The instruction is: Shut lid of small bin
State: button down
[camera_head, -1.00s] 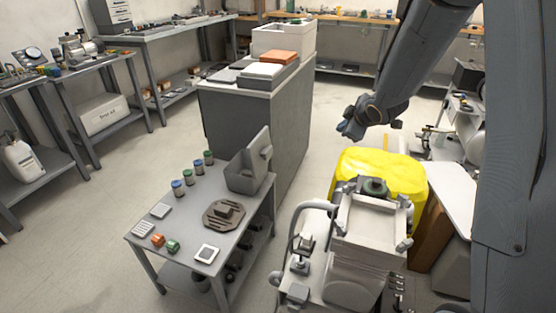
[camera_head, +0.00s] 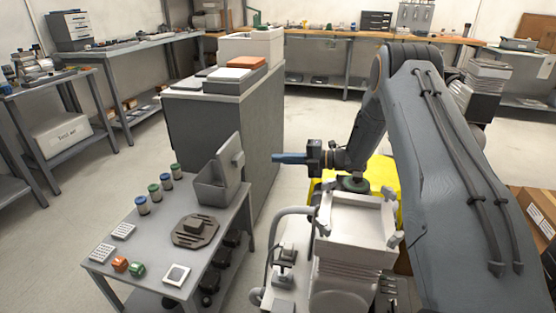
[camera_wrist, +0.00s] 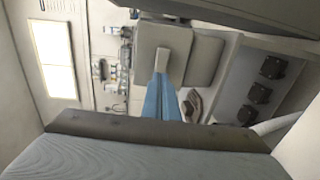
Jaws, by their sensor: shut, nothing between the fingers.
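The small grey bin (camera_head: 213,192) stands on the low grey table. Its lid (camera_head: 228,158) is open, standing nearly upright at the bin's right side, with a pale block on its face. The lid also shows in the wrist view (camera_wrist: 205,62), ahead of the fingers. My gripper (camera_head: 275,158) has blue fingers, shut and empty, pointing left toward the lid at about its height. In the head view a gap shows between fingertips and lid. In the wrist view the fingertips (camera_wrist: 160,76) overlap the block's lower end; I cannot tell the distance.
The low table (camera_head: 150,243) also holds a dark round fixture (camera_head: 195,231), several small jars, and orange and green pieces. A tall grey cabinet (camera_head: 215,125) stands behind the bin. A white machine (camera_head: 352,220) and a yellow container (camera_head: 385,180) are beneath my arm.

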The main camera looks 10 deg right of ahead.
aim_at(242, 157)
jog(key=x, duration=1.1)
jog(key=shift+w+a+f, duration=0.1)
